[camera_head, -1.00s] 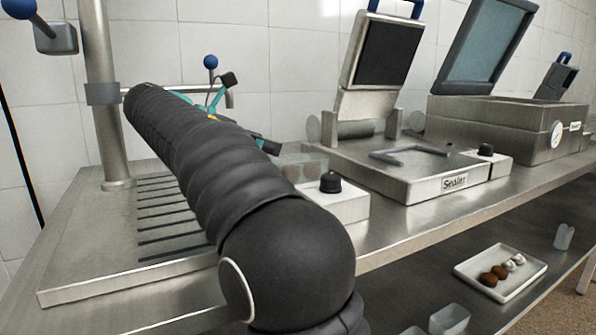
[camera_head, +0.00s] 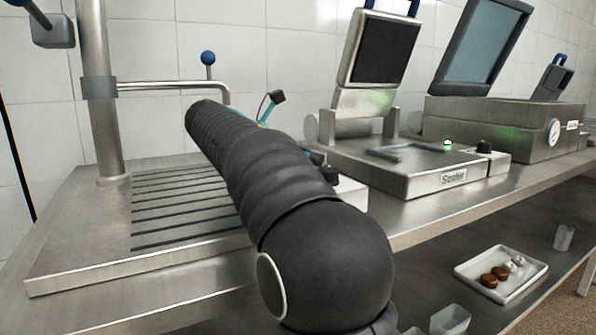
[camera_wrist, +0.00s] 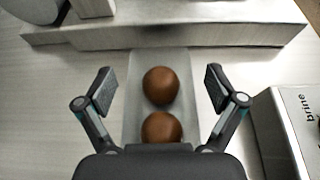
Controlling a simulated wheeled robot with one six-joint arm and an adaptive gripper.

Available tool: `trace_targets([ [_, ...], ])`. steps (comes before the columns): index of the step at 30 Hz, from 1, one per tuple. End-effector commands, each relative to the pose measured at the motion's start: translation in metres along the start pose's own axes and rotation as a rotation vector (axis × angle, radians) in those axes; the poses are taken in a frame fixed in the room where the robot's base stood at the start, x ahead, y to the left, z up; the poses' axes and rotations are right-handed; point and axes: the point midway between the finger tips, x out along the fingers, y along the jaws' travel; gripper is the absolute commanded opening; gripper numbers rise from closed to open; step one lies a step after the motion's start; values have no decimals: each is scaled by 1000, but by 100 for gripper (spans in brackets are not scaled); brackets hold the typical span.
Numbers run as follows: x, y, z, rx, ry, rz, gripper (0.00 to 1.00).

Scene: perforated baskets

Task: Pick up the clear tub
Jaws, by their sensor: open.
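The clear tub (camera_wrist: 160,58) is a see-through, long narrow box in the wrist view, with two round brown items (camera_wrist: 161,85) in a row inside it. My gripper (camera_wrist: 158,90) is open, one finger on each side of the tub, with a gap showing at both sides. The near end of the tub is hidden by my gripper's body. In the head view my arm hides the tub and most of my gripper.
A steel block (camera_wrist: 230,32) lies just beyond the tub, and a box marked "brine" (camera_wrist: 285,125) stands close at right. The sealer (camera_head: 405,175) shows a green light. A white tray (camera_head: 462,270) and clear containers (camera_head: 449,320) are on the lower shelf.

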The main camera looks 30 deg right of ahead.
Motion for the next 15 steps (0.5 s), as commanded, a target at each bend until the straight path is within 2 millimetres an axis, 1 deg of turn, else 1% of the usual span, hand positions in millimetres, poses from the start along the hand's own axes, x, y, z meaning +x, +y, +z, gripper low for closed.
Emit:
trace_targets([
  [5, 0, 0, 0, 0, 0, 1, 94],
  [6, 0, 0, 0, 0, 0, 1, 89],
  [8, 0, 0, 0, 0, 0, 1, 74],
  [9, 0, 0, 0, 0, 0, 1, 64],
  [11, 0, 0, 0, 0, 0, 1, 49],
  [12, 0, 0, 0, 0, 0, 1, 39],
  [13, 0, 0, 0, 0, 0, 1, 31],
  [15, 0, 0, 0, 0, 0, 1, 31],
])
